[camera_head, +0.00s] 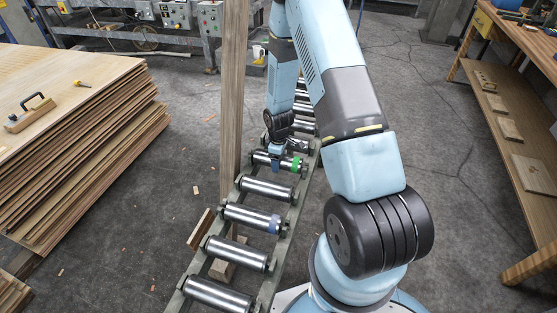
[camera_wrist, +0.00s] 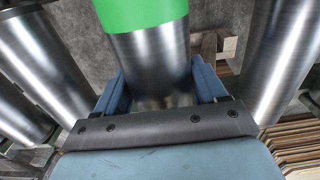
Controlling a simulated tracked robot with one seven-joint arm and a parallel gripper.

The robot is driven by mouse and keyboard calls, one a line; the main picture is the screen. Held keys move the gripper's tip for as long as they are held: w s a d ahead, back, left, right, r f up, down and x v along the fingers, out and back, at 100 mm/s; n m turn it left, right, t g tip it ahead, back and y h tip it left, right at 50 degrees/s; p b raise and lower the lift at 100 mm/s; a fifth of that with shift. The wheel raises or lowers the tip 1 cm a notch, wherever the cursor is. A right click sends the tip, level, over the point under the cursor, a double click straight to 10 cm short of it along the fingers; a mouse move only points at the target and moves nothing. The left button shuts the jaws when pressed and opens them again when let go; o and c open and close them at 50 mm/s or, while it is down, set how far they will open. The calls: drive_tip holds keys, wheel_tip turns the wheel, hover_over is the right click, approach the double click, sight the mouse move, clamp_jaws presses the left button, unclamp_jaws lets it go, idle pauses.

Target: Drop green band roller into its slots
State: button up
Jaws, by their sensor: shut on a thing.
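The green band roller (camera_head: 296,164) is a steel cylinder with a green band towards its right end. It lies crosswise over the conveyor frame (camera_head: 286,222), roughly in line with the other rollers. My gripper (camera_head: 276,160) is shut on its bare steel part, left of the band. In the wrist view the roller (camera_wrist: 150,60) runs between my two blue fingers (camera_wrist: 163,92), with the green band at the top. The slots at its ends are too small or hidden to make out, so I cannot tell whether it is seated.
Neighbouring rollers flank it closely, including a blue-banded roller (camera_head: 252,217) nearer me. A wooden post (camera_head: 232,90) stands beside the left rail. A veneer stack (camera_head: 80,140) is at left, a workbench (camera_head: 520,60) at right. Open floor lies right of the conveyor.

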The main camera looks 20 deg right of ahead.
drive_tip(key=shift+f, duration=0.7)
drive_tip(key=o, duration=1.2)
wheel_tip(320, 180, up, 14)
drive_tip(key=shift+f, duration=0.15)
idle(0.4)
